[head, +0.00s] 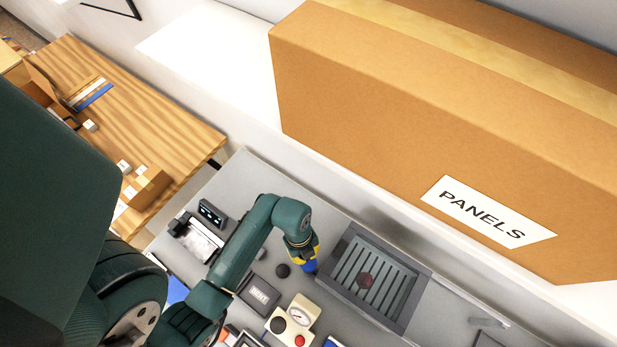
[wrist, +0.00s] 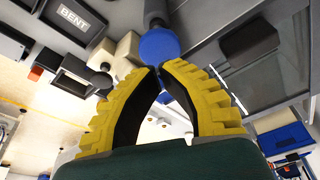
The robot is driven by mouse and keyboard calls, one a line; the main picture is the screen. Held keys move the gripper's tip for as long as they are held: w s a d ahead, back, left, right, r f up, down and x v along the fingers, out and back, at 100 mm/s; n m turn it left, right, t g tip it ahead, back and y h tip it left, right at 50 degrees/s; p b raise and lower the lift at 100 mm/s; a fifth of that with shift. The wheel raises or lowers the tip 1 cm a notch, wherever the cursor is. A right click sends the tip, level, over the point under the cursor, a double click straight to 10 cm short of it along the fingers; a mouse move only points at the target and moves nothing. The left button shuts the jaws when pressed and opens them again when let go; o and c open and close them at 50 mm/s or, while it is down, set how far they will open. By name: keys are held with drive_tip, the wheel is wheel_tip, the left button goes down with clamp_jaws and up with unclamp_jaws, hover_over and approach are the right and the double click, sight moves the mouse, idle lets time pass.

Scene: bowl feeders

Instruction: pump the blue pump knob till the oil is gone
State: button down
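The blue pump knob (head: 309,267) sits at the left edge of a grey slatted tray (head: 345,293) in the head view, just under my gripper (head: 304,259). In the wrist view the round blue knob (wrist: 160,44) lies right beyond my gripper's fingertips (wrist: 159,70). The yellow fingers are drawn together with only a narrow gap, much narrower than the knob. The tips touch or nearly touch the knob; I cannot tell which. A dark reddish-brown patch (head: 366,281) shows on the tray's slats; I cannot tell whether it is oil. No other oil is clearly visible.
A black round knob (head: 283,270), a BENT bin (head: 262,293) and a cream gauge box (head: 301,311) stand close by on the grey bench. A large PANELS carton (head: 420,130) stands behind. A wooden table (head: 150,115) is at the left.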

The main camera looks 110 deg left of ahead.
drive_tip(key=shift+b+x, duration=1.75)
drive_tip(key=shift+x, duration=0.4)
drive_tip(key=shift+f+b, duration=1)
drive_tip(key=shift+f, duration=0.85)
drive_tip(key=shift+a+r, duration=0.1)
drive_tip(key=shift+r, duration=0.1)
drive_tip(key=shift+s+a+r+p, duration=0.15)
drive_tip(key=shift+s+a+p, duration=0.3)
drive_tip(key=shift+s+a, duration=0.1)
drive_tip(key=shift+s+a+r+p, duration=0.2)
drive_tip(key=shift+s+a+p, duration=0.2)
drive_tip(key=shift+s+p, duration=0.1)
wheel_tip(320, 180, up, 12)
hover_over(308, 263)
drive_tip(key=s+a, duration=0.5)
drive_tip(key=shift+w+d+f, duration=0.1)
drive_tip(key=shift+w+d, duration=0.1)
drive_tip(key=shift+w, duration=0.05)
